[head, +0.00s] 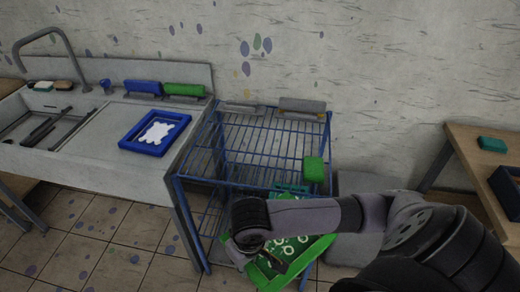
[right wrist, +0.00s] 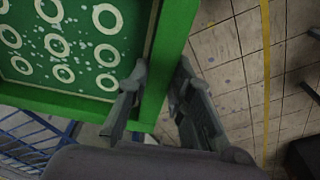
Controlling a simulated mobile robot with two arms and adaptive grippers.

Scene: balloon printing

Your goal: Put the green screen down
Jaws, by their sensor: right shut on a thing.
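The green screen (head: 322,246) is a green frame with a panel of pale rings. In the head view it is low, in front of the blue wire rack (head: 250,150), tilted and partly hidden by my arm. My right gripper (head: 277,262) is shut on its frame edge. In the right wrist view the fingers (right wrist: 160,72) sit on either side of the green frame bar (right wrist: 178,30), with tiled floor beyond. I cannot tell whether the screen touches the rack. My left gripper is not in view.
A blue screen (head: 155,147) lies on the sink counter (head: 110,165), with blue (head: 143,87) and green (head: 184,90) tools behind it. The rack's top has grey tools (head: 302,106) at the back and a green block (head: 314,169) at front right. A wooden table (head: 470,150) stands right.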

